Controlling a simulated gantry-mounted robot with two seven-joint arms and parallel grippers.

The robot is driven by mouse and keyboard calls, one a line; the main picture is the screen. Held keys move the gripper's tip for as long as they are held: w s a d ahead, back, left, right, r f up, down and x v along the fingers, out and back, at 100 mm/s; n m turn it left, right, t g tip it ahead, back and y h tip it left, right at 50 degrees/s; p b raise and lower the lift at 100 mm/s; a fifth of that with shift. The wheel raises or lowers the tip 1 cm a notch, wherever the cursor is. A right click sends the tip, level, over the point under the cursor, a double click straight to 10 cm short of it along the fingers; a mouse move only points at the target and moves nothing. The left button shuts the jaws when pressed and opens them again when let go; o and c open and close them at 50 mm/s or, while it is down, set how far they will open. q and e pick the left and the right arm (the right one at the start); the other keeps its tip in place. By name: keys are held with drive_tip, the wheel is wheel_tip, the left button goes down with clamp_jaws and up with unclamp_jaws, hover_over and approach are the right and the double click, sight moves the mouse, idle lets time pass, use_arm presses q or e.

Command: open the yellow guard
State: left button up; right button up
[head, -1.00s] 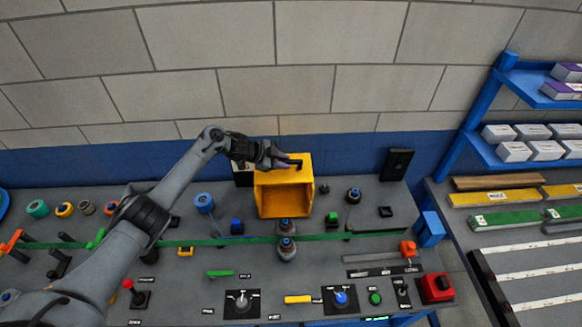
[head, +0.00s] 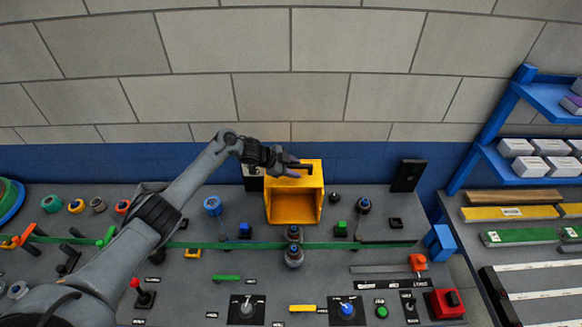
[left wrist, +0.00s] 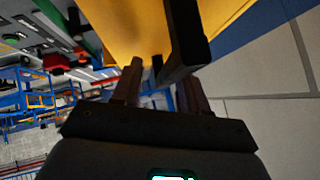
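The yellow guard (head: 312,178) is a box-like cover at the back middle of the panel. It stands raised, its hollow side facing me, with a black bar handle (head: 305,166) along its upper edge. My left gripper (head: 288,166) is at the handle's left end. In the left wrist view the two fingers (left wrist: 161,85) are apart, with the black handle (left wrist: 188,38) reaching in between them and a gap beside the left finger. The yellow guard (left wrist: 120,22) fills the top there. Whether both fingers touch the handle is unclear. My right gripper is not in view.
Two dark round-topped knobs (head: 293,245) stand just in front of the guard, by a green strip (head: 340,245) crossing the panel. Knobs, switches and a red button box (head: 446,303) crowd the front. A blue shelf rack (head: 495,125) stands at right. The wall is close behind.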

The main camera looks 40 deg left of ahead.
use_arm(q)
drive_tip(key=shift+s+r, duration=0.1)
drive_tip(key=v, duration=1)
drive_tip(key=shift+s+a+b, duration=0.15)
drive_tip(key=shift+s+b, duration=0.05)
drive_tip(key=shift+b, duration=0.25)
drive_tip(key=shift+r, duration=0.1)
